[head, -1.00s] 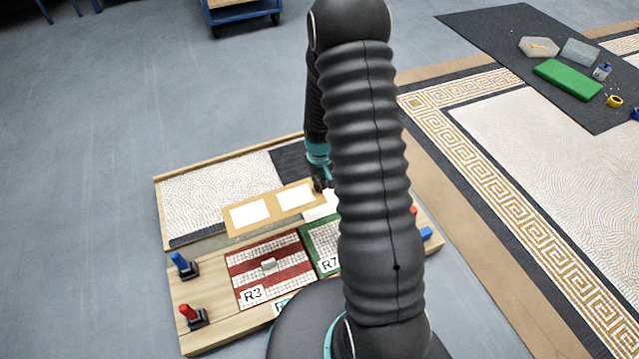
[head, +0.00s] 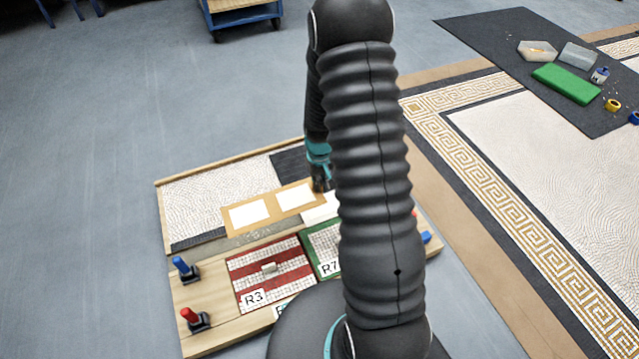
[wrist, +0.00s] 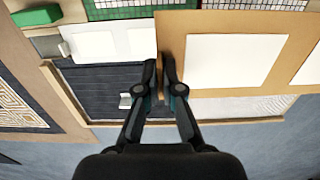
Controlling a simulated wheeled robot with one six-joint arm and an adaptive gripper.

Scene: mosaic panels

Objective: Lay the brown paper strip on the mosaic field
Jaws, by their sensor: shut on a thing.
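The brown paper strip (head: 272,206), with white windows in it, spans the near edge of the mosaic field (head: 205,192), a framed panel with pale wavy tesserae and a dark part. My gripper (head: 321,182) is at the strip's right end, partly hidden behind my arm. In the wrist view my gripper (wrist: 167,66) is shut on the end edge of the brown paper strip (wrist: 177,28). The dark part of the mosaic field (wrist: 95,88) lies to the left there. I cannot tell whether the strip touches the field.
A red-striped panel (head: 245,287) labelled R3 and a green-edged panel (head: 310,240) labelled R7 lie on the near board. Blue (head: 182,266) and red (head: 193,317) clamps stand at its left. White sheets (wrist: 95,40) lie beside the strip. A blue cart (head: 240,15) stands behind.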

